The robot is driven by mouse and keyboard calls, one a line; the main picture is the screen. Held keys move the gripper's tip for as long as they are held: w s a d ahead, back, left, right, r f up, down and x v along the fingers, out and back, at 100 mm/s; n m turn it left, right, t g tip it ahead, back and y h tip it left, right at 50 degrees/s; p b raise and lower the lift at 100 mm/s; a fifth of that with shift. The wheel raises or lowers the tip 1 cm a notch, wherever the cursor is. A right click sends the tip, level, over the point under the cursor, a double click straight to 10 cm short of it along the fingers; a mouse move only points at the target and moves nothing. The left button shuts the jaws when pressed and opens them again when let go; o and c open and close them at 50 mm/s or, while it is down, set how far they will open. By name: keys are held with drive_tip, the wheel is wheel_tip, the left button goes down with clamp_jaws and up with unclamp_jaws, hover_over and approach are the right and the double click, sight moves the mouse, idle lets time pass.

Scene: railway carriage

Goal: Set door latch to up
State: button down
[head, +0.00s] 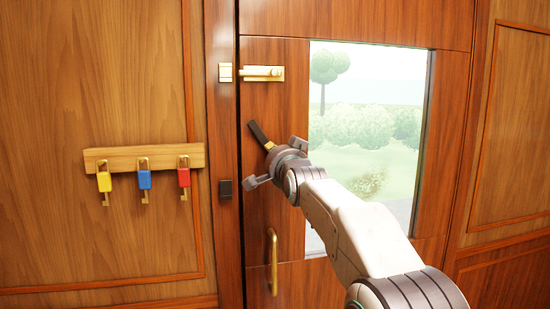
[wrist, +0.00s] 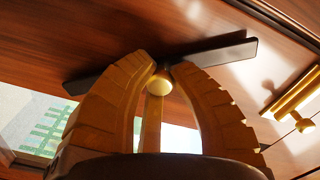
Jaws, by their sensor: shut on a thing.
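The door latch (head: 258,133) is a dark bar on the wooden door, left of the window. In the head view its visible part tilts up and to the left, between upright and level. In the wrist view the dark bar (wrist: 225,52) runs across the top, with a round brass knob (wrist: 159,83) at its middle. My gripper (head: 272,152) is at the latch and hides its lower part in the head view. In the wrist view my gripper's two fingers (wrist: 160,69) are shut around the middle of the latch, at the knob.
A brass bolt (head: 262,73) sits above the latch, and a brass pull handle (head: 272,260) below. A dark plate (head: 225,188) is on the door frame. Left of it, a wooden rack (head: 128,158) holds keys with yellow, blue and red tags. The window (head: 365,130) is to the right.

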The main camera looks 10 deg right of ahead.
drive_tip(key=shift+r, duration=0.1)
drive_tip(key=c, duration=1.1)
unclamp_jaws()
drive_tip(key=shift+s, duration=0.1)
drive_tip(key=shift+s+a, duration=0.1)
drive_tip(key=shift+s, duration=5.85)
drive_tip(key=shift+n, duration=0.3)
